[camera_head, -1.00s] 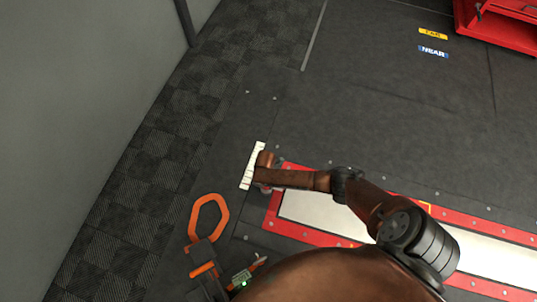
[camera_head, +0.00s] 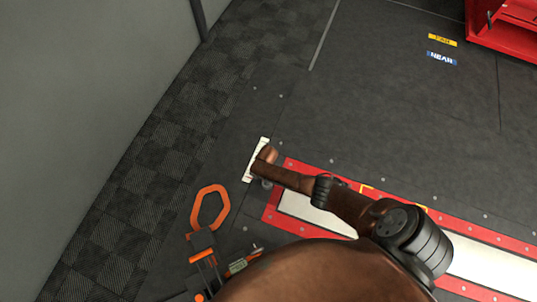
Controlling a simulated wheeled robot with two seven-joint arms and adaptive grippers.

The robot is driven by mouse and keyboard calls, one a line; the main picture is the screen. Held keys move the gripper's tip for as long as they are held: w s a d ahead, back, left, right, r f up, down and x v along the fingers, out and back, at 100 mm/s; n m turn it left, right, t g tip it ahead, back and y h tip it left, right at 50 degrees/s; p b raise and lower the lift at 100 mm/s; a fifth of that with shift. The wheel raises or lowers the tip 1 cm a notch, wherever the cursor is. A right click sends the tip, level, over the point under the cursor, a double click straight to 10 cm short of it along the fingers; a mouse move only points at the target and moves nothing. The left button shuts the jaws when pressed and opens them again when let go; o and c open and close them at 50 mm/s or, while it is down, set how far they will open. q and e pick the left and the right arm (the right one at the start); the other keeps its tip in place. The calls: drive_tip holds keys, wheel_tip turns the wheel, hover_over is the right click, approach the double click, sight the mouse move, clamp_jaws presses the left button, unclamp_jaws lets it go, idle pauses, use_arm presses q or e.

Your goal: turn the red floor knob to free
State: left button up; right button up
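The arm that comes in from the lower right, which I take as my right, reaches left across the floor. Its gripper (camera_head: 265,165) is low at the left end of the red-bordered floor plate, just over the edge of a white label strip (camera_head: 251,172). I see it from above and cannot tell whether its fingers are open or shut. The red floor knob cannot be made out clearly; the gripper covers the spot beside the label. A small greyish piece (camera_head: 267,184) shows just below the gripper, but I cannot tell what it is. My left gripper is not in view.
A long pale plate (camera_head: 312,212) with a red border (camera_head: 285,228) runs right under my arm. An orange loop (camera_head: 197,212) on a dark device lies left of it. A grey wall (camera_head: 80,100) stands left. A red cabinet (camera_head: 505,35) is top right. The upper middle floor is clear.

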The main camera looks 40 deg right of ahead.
drive_tip(key=shift+a+r+m, duration=0.1)
drive_tip(key=shift+a+m, duration=0.15)
drive_tip(key=shift+m, duration=0.05)
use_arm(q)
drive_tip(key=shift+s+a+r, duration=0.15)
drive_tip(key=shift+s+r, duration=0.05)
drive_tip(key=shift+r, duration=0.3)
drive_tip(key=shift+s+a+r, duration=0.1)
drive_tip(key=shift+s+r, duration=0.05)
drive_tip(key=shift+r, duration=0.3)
use_arm(e)
drive_tip(key=shift+m, duration=0.5)
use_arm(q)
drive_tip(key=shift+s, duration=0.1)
use_arm(e)
drive_tip(key=o, duration=1.2)
drive_tip(key=shift+d, duration=0.15)
drive_tip(key=shift+c, duration=0.2)
